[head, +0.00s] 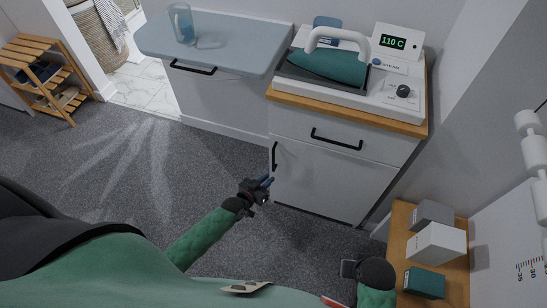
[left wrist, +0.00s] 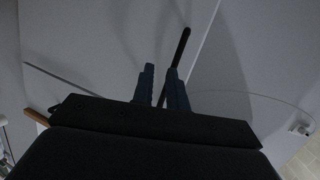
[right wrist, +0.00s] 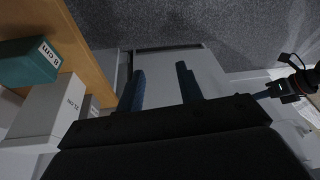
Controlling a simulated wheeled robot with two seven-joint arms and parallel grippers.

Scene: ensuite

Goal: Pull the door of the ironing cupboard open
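The ironing cupboard is the white cabinet under the steam iron. Its door (head: 325,185) looks shut, with a black upright handle (head: 275,156) near its left edge. My left gripper (head: 268,182) is just in front of and below that handle. In the left wrist view, the handle (left wrist: 181,48) runs down into the gap between the fingers (left wrist: 160,85), close to the right finger. The fingers are apart, with a narrow gap; no firm grip shows. My right gripper (right wrist: 162,80) is open and empty, low beside the wooden shelf.
A drawer with a black handle (head: 337,139) is above the door. The steam iron (head: 328,62) stands on top. A wooden shelf with boxes (head: 436,244) is at the right. A grey-blue counter (head: 235,42) is at the left. Carpet (head: 150,165) before the cupboard is clear.

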